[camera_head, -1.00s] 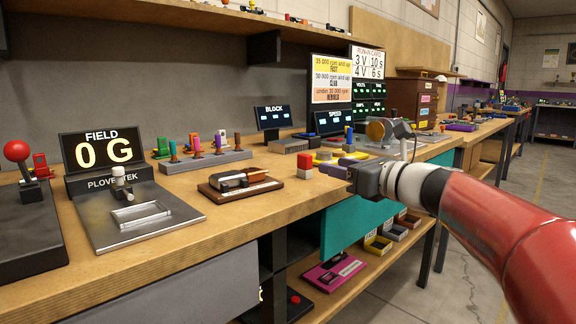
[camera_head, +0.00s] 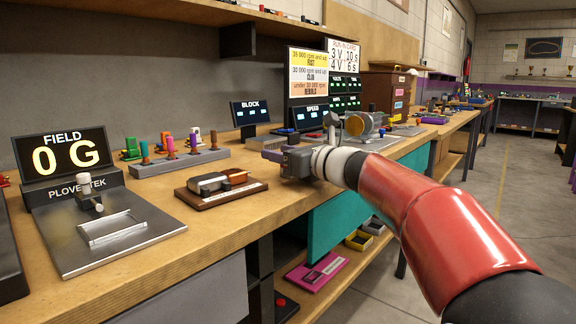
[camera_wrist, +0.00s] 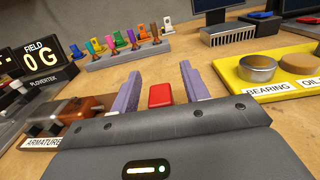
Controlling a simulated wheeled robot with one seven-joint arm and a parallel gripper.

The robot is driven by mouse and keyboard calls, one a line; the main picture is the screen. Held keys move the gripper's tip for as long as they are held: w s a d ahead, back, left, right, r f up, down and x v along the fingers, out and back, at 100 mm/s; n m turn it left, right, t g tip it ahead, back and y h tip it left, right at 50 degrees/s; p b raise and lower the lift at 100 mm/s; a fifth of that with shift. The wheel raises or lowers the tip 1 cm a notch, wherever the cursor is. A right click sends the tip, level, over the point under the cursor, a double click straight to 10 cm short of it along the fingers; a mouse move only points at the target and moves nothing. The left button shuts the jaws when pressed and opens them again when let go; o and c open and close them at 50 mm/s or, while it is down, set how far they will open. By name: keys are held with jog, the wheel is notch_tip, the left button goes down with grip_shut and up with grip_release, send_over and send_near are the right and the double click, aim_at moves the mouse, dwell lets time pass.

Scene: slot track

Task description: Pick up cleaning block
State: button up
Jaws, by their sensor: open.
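A small red block (camera_wrist: 161,95), which looks like the cleaning block, lies on the wooden bench. In the wrist view it sits between the two purple fingers of my gripper (camera_wrist: 160,82). The fingers are spread, with a gap on each side of the block. I cannot tell how far above the bench the fingertips are. In the head view my gripper (camera_head: 272,150) is over the bench, right of the armature stand, and the block is hidden behind it.
The armature stand (camera_wrist: 50,142) is close on the left. A yellow tray (camera_wrist: 262,92) with bearing and oil labels is close on the right. A grey rack (camera_head: 180,163) of coloured pegs stands behind, with bare bench before it. The field meter (camera_head: 62,160) is farther left.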

grip_shut()
jog(key=shift+r, duration=0.15)
